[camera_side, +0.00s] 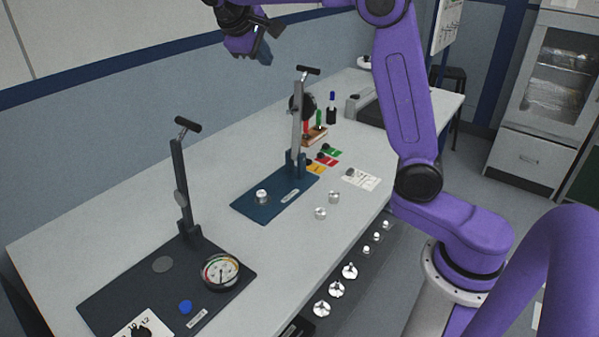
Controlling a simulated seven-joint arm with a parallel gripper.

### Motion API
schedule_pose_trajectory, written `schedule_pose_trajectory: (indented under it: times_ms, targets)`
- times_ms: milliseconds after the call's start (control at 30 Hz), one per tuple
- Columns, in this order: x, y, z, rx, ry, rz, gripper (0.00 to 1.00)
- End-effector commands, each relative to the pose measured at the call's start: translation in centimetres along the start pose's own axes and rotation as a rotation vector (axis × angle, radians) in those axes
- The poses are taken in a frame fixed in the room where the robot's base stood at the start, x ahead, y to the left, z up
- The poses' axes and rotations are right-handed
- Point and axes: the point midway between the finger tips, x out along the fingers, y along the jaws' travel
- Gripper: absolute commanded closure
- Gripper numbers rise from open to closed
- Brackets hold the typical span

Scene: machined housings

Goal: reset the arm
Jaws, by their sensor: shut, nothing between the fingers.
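My gripper (264,54) is at the top of the view, held high above the back of the workbench. It is shut and empty, with nothing near its fingers. My purple arm folds over the bench from its base at the right. The machined housings seem to be the small silver parts: one (263,196) sits on the blue fixture plate, and two more (320,213) (334,197) stand on the bench beside it.
A blue fixture (262,211) with an upright lever stands mid-bench. A dark fixture (125,285) with a lever and round gauge (220,271) stands front left. Several silver parts line the bench's front.

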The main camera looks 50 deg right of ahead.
Motion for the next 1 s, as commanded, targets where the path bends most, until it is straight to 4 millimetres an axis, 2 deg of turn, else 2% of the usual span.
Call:
schedule_pose_trajectory:
  times_ms: [100, 267, 467, 700, 1000]
  targets:
    - [-0.4, -3.5, 1.1, -0.107, 0.072, -0.072, 1.00]
    - [-0.9, -8.1, 3.5, -0.242, 0.157, -0.171, 1.00]
    - [-1.1, -13.4, 7.9, -0.397, 0.245, -0.295, 1.00]
    - [-0.6, -18.9, 14.9, -0.562, 0.320, -0.440, 1.00]
    - [1.6, -23.6, 25.1, -0.732, 0.374, -0.606, 1.00]
